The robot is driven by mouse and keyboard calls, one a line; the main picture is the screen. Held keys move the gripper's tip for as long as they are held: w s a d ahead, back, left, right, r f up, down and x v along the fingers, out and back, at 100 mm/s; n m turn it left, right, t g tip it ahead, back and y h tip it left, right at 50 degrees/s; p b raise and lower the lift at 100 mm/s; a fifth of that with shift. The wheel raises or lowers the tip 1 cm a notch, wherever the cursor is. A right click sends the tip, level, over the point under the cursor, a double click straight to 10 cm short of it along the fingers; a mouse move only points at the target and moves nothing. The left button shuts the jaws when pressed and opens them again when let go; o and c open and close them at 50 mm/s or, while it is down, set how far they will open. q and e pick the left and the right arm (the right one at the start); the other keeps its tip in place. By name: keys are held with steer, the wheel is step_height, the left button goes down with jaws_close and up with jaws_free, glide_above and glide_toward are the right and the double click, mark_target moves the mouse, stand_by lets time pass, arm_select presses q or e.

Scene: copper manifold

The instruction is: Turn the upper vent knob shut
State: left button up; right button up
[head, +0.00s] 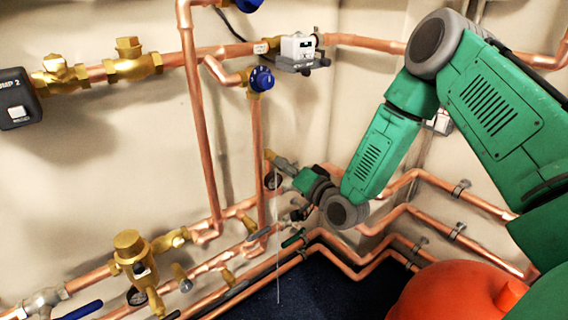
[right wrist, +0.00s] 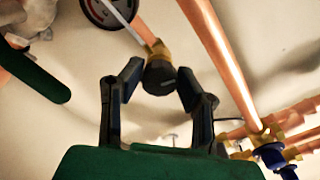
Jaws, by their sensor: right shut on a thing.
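My right gripper (head: 288,168) reaches in from the right to a small brass fitting (head: 269,154) on the vertical copper pipe. In the right wrist view my right gripper (right wrist: 160,78) has its two dark fingers closed around a round black vent knob (right wrist: 159,76) on a brass stem. The fingers hide the knob in the head view. A thin pale stream or line (head: 277,240) runs straight down from near the fitting to the dark floor; a pale streak also shows beside the brass stem in the right wrist view (right wrist: 124,22). My left gripper is out of view.
A round gauge (head: 273,181) sits just below the gripper. Copper pipes (head: 257,140) run close beside it. A blue knob (head: 261,78) and a grey meter (head: 298,48) are above. A green lever handle (right wrist: 32,75) is at left in the wrist view. An orange vessel (head: 450,292) stands at lower right.

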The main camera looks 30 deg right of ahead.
steer(key=shift+s+d+f+m+b, duration=0.1)
steer(key=shift+m+b, duration=0.55)
steer(key=shift+m, duration=1.9)
steer(key=shift+f+m+b, duration=0.1)
steer(key=shift+m+b, duration=0.5)
steer(key=shift+m, duration=1.9)
steer(key=shift+s+d+f+m+b, duration=0.1)
steer(key=shift+m+b, duration=0.55)
steer(key=shift+m, duration=1.9)
steer(key=shift+a, duration=0.1)
steer(key=o, duration=1.1)
steer(key=shift+w, duration=0.1)
steer(key=shift+r, duration=0.1)
